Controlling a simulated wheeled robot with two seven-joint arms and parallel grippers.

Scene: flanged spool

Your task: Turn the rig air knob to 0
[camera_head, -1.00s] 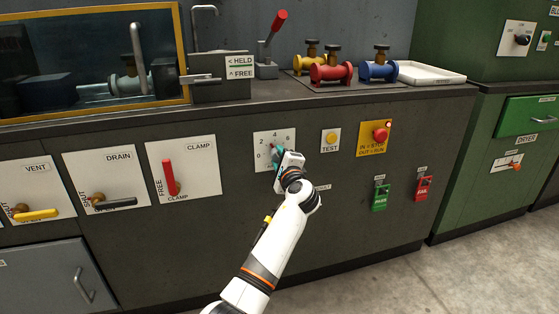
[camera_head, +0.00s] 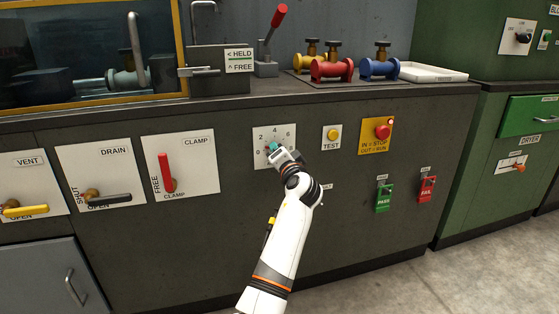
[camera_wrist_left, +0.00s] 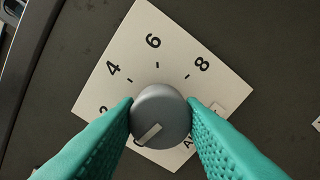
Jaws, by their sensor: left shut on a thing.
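The rig air knob (camera_wrist_left: 160,113) is a round grey knob on a white dial plate (camera_wrist_left: 185,60) marked with numbers. Its pale pointer bar is aimed down-left in the wrist view, towards a partly hidden mark at the dial's 0 end. My left gripper (camera_wrist_left: 160,115) has its two teal fingers on either side of the knob, shut on it. In the head view the dial plate (camera_head: 262,135) is on the dark cabinet front, and my left gripper (camera_head: 274,149) covers the knob there. My right gripper is not in view.
A yellow TEST button (camera_head: 332,135) and a red stop button (camera_head: 382,132) are to the right of the dial. The CLAMP panel (camera_head: 198,160) with its red lever is to the left. Green PASS (camera_head: 384,198) and red FAIL (camera_head: 427,188) tags hang lower right.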

